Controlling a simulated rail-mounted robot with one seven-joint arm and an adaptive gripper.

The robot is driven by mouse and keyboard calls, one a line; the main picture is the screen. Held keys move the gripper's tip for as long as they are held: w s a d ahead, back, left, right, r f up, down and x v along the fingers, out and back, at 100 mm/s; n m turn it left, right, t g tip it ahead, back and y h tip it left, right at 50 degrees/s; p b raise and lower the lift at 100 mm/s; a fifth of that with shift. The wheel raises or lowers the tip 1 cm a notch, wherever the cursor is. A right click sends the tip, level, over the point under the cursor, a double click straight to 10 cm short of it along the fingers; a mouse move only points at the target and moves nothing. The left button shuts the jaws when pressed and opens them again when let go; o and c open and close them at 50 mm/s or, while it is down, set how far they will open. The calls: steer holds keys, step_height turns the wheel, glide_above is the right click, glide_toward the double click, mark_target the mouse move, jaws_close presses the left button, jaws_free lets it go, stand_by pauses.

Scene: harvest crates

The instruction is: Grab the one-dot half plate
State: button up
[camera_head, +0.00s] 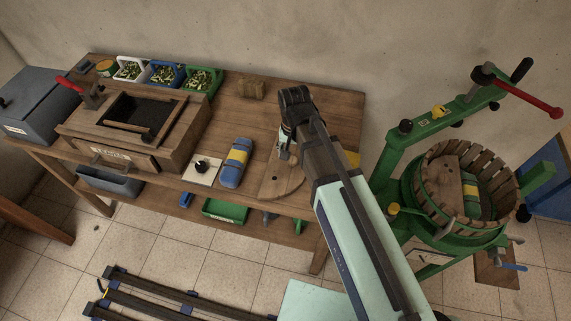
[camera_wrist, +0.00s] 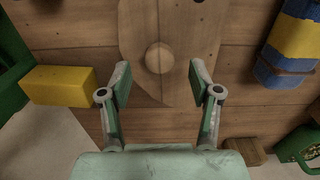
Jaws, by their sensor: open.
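A wooden half plate (camera_head: 283,187) lies flat at the right end of the workbench, partly hidden by my gripper in the head view. It also shows in the wrist view (camera_wrist: 134,30), with a round wooden knob (camera_wrist: 159,57). A dark dot shows on it in the head view; I cannot tell the full dot count. My gripper (camera_wrist: 160,76) is open above this plate, its fingers on either side of the knob and apart from it. Another half plate (camera_head: 444,184) sits in the slatted press basket (camera_head: 432,202); its dots are too small to count.
A yellow block (camera_wrist: 58,86) is close by on the other side. The green press (camera_head: 395,160) stands right of the bench.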

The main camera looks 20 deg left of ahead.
mark_target(292, 159)
steer(key=shift+f+p, duration=0.6)
steer(key=shift+f, duration=1.35)
jaws_close()
